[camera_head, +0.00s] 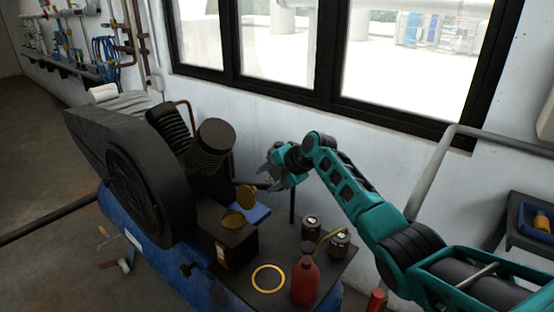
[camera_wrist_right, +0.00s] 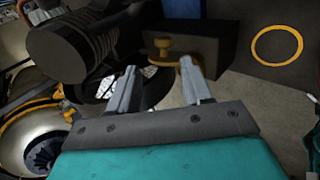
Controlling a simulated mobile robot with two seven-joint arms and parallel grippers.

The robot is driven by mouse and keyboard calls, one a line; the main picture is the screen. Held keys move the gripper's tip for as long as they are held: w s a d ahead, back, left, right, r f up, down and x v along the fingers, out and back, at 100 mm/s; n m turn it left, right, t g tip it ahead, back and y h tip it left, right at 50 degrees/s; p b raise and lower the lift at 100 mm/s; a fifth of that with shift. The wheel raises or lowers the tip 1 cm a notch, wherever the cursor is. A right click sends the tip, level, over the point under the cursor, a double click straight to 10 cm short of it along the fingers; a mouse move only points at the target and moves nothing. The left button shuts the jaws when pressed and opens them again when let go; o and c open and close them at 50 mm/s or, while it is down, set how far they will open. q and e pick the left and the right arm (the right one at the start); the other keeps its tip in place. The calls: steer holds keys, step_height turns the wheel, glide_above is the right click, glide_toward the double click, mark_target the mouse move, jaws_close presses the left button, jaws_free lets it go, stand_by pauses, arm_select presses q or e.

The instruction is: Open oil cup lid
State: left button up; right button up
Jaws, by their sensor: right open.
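The brass oil cup (camera_head: 233,221) sits on top of the dark box-shaped block (camera_head: 228,243) of the compressor. A round brass disc, which looks like its lid (camera_head: 246,196), stands tilted up at the cup's far right side. In the right wrist view the cup (camera_wrist_right: 164,46) lies beyond the fingertips, and the lid (camera_wrist_right: 187,63) shows by the tip of the right-hand finger. Whether they touch is unclear. My right gripper (camera_head: 267,177) is open and empty, a little above and beyond the lid. My left gripper is not in view.
A red oil bottle (camera_head: 305,281), two dark cans and a yellow ring (camera_head: 268,278) stand or lie on the dark plate at right. The finned cylinders (camera_head: 212,146) and large belt guard (camera_head: 130,170) rise at left. A window wall closes the back.

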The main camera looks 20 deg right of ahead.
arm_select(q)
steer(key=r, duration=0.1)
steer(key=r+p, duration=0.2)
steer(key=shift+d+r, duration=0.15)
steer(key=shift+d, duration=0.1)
arm_select(e)
steer(key=v, duration=0.3)
steer(key=shift+s+d+r, duration=0.1)
steer(key=shift+s+r, duration=0.05)
steer(key=shift+r, duration=0.05)
